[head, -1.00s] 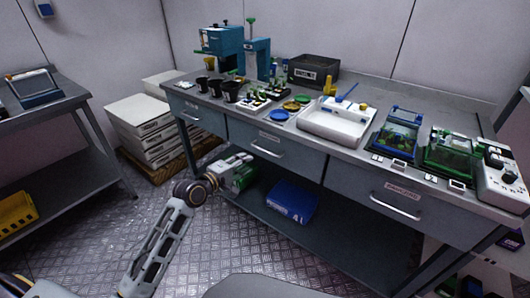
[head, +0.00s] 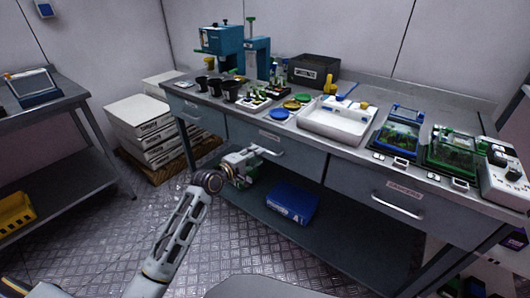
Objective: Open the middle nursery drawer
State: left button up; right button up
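The middle nursery drawer (head: 291,157) is in the grey workbench, between a left drawer and a labelled right drawer. Its front looks flush with the bench. Its light bar handle (head: 270,153) is near the left part of that front. My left gripper (head: 259,152) is at this handle, in front of the drawer. The fingertips overlap the handle in the picture. I cannot tell whether they touch it or close on it. My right gripper is not in view.
White boxes (head: 138,131) are stacked at the bench's left. The floor in front is clear.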

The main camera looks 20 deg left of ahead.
pick_arm(q)
jog(key=b+x, duration=0.2)
jog(key=x, duration=0.5)
jog(key=shift+w, duration=0.1)
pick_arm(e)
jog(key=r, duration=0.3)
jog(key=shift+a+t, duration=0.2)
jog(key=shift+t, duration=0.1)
pick_arm(q)
grip_shut()
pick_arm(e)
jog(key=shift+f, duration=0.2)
